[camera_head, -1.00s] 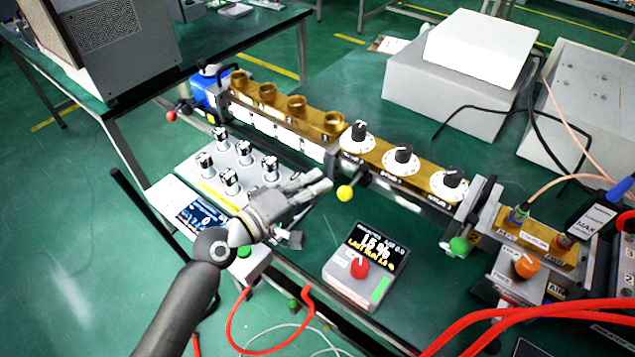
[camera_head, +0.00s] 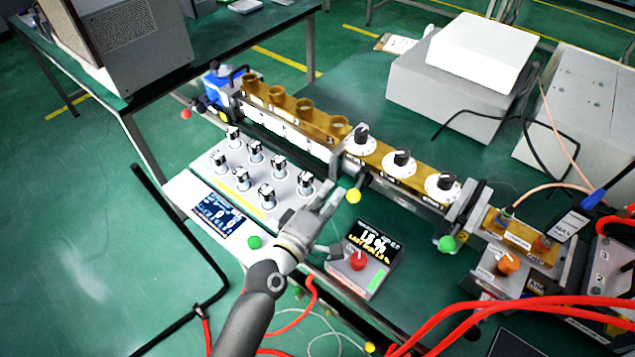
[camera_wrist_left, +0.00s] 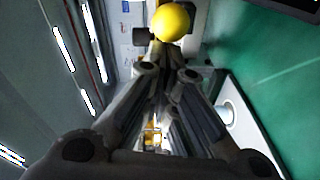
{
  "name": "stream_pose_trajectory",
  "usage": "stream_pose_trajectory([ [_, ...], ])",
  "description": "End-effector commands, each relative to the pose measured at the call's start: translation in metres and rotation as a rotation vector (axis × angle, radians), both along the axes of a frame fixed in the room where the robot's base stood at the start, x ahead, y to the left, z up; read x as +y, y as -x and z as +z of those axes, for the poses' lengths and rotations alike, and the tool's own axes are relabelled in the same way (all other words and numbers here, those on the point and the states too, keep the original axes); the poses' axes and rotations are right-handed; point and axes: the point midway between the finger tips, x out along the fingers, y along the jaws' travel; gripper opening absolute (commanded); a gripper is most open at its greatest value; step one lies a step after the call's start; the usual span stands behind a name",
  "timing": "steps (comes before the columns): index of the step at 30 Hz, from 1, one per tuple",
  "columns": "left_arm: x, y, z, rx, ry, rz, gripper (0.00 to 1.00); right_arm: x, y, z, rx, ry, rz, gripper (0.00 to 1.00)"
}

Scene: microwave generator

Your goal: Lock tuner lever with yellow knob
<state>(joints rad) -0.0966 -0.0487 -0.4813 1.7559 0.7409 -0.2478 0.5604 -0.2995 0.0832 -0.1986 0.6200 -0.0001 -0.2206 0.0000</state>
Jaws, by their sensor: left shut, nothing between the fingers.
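The yellow knob (camera_head: 353,196) is a small ball at the end of the tuner lever, in front of the brass waveguide (camera_head: 318,124). In the left wrist view the yellow knob (camera_wrist_left: 170,22) shows at the top, just beyond the fingertips. My left gripper (camera_head: 332,205) is shut and empty. Its fingertips point at the knob and lie just left of and below it; I cannot tell whether they touch it. My right gripper is not in view.
A meter box with a red knob (camera_head: 358,260) stands right beside my left gripper. A panel with several black-and-white knobs (camera_head: 258,175) is to the left. A green ball knob (camera_head: 446,244) is further right. Red cables (camera_head: 470,318) cross the front right.

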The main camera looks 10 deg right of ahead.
Motion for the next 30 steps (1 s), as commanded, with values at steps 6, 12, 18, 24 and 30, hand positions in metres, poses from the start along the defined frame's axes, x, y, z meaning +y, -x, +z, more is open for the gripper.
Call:
stream_pose_trajectory([
  [6,-0.017,0.011,0.002,0.000,0.000,0.004,0.00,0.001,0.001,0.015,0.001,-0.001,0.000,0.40],
  [12,-0.024,0.017,0.000,0.001,0.000,0.003,0.00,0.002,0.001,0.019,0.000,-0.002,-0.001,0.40],
  [18,-0.027,0.019,0.000,0.000,0.001,0.003,0.00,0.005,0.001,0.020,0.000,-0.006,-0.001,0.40],
  [24,-0.027,0.020,0.000,0.000,0.001,0.004,0.00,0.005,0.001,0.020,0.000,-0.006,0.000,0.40],
  [30,-0.027,0.019,0.000,0.000,0.001,0.004,0.00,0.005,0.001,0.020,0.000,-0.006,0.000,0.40],
])
